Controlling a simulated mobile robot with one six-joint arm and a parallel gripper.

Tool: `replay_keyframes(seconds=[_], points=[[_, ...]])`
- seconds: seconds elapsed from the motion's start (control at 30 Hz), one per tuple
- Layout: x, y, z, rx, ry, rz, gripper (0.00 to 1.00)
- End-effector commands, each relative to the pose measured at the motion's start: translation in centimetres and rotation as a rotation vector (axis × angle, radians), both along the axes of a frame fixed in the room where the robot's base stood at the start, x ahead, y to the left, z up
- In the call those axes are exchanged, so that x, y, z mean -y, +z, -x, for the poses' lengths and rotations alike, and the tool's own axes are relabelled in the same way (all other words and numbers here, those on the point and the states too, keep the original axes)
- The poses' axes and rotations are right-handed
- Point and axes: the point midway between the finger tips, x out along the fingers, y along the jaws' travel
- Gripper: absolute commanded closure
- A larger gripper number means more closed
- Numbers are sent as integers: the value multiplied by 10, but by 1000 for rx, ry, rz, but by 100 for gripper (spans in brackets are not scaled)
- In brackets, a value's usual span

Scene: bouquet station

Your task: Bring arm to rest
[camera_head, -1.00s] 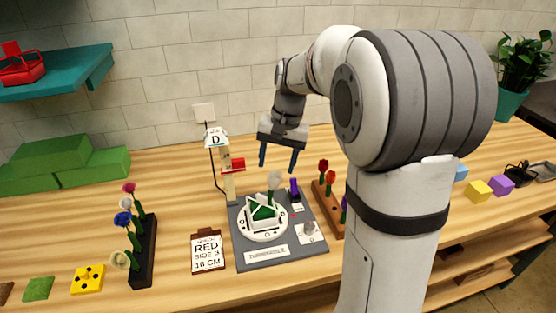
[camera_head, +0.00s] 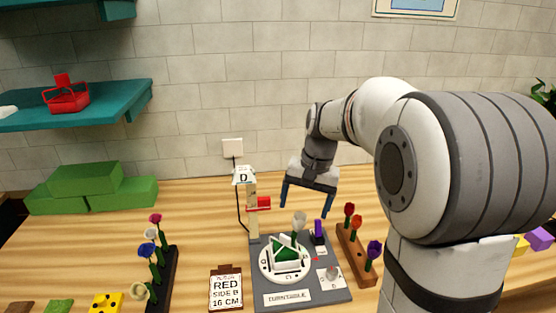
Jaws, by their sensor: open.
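My gripper (camera_head: 307,202) hangs above the back of the grey turntable board (camera_head: 330,294). Its two blue fingers are apart, with nothing between them. My arm stands at the right and reaches left toward the wall. The white turntable (camera_head: 266,272) carries a green block in a white frame (camera_head: 287,254). A pale flower (camera_head: 299,221) stands upright at that block.
A post marked D with a red arm (camera_head: 260,203) stands behind the turntable. Flower racks stand left (camera_head: 166,285) and right (camera_head: 352,256). A clipboard (camera_head: 226,290) lies in front. Green foam blocks (camera_head: 92,185) sit back left. A teal shelf (camera_head: 80,107) juts from the wall.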

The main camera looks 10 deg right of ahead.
Motion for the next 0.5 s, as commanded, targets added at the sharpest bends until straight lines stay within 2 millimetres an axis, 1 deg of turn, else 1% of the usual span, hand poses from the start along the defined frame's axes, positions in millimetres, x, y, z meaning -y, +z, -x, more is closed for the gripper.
replay_keyframes(seconds=[0.1, 0.17, 0.2, 0.23, 0.4, 0.5], points=[[-2, 11, 35, 51, 52, 33, 19], [-3, 14, 57, 82, 87, 54, 19], [-3, 14, 73, 104, 113, 70, 19], [-3, 15, 84, 120, 130, 81, 19], [-2, 8, 143, 203, 231, 145, 19], [-1, 0, 170, 242, 281, 175, 19]])
